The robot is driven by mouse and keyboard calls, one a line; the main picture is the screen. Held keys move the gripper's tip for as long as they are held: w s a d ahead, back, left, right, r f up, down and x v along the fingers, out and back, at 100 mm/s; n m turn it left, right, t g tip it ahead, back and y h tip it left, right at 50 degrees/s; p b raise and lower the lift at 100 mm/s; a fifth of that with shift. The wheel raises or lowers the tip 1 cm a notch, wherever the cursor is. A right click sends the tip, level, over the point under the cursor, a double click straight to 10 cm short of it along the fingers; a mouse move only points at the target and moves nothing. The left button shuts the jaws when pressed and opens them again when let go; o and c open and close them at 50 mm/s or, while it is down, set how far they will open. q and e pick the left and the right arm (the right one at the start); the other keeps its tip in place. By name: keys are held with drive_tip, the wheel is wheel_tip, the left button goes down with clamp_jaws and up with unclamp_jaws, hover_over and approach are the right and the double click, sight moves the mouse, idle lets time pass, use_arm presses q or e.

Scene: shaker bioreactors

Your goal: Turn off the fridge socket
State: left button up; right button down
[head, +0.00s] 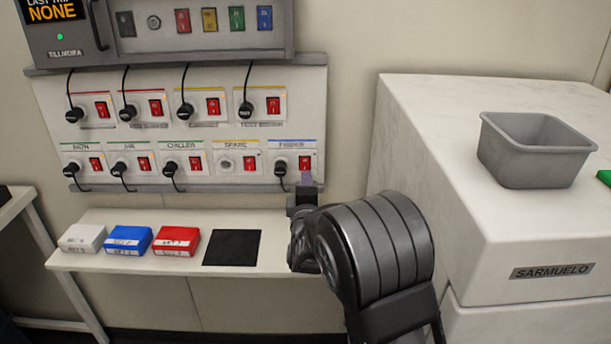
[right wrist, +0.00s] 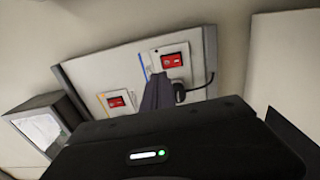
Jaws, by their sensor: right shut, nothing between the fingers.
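The fridge socket (head: 291,165) is at the right end of the lower row on the wall panel, under a blue strip, with a black plug and cord. Its red rocker switch (head: 305,163) shows just above my right gripper (head: 306,183). In the right wrist view, the switch (right wrist: 172,61) is just beyond the shut, empty fingers (right wrist: 157,90). I cannot tell whether the fingertips touch the switch, or which way it is set. My left gripper is not in view.
The spare socket (head: 238,164), without a plug, is just left of it. A shelf below holds white, blue and red boxes (head: 176,240) and a black pad (head: 232,248). A white cabinet (head: 450,240) with a grey bin (head: 535,150) stands close on the right.

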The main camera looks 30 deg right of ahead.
drive_tip(key=v, duration=0.3)
drive_tip(key=r+v, duration=0.1)
drive_tip(key=v, duration=0.1)
drive_tip(key=shift+s+a+f, duration=0.1)
drive_tip(key=shift+s+a, duration=0.1)
idle(0.3)
drive_tip(key=s+a+f+m+g+y, duration=0.35)
drive_tip(key=a+f, duration=0.45)
drive_tip(key=f, duration=0.4)
drive_tip(key=s+a+f+m+g+y, duration=0.4)
drive_tip(key=a+f, duration=0.3)
drive_tip(key=f, duration=0.4)
drive_tip(key=s+a+f+m+g+y, duration=0.2)
drive_tip(key=s+a+f+m+g, duration=0.1)
drive_tip(key=s+f, duration=0.7)
drive_tip(key=s+a+f+m+g+y, duration=0.2)
drive_tip(key=s+a+f+m+g, duration=0.2)
drive_tip(key=s, duration=1.3)
wheel_tip(320, 180, down, 6)
drive_tip(key=a+g, duration=0.1)
drive_tip(key=a, duration=0.2)
drive_tip(key=shift+s+f, duration=0.25)
drive_tip(key=shift+s, duration=0.1)
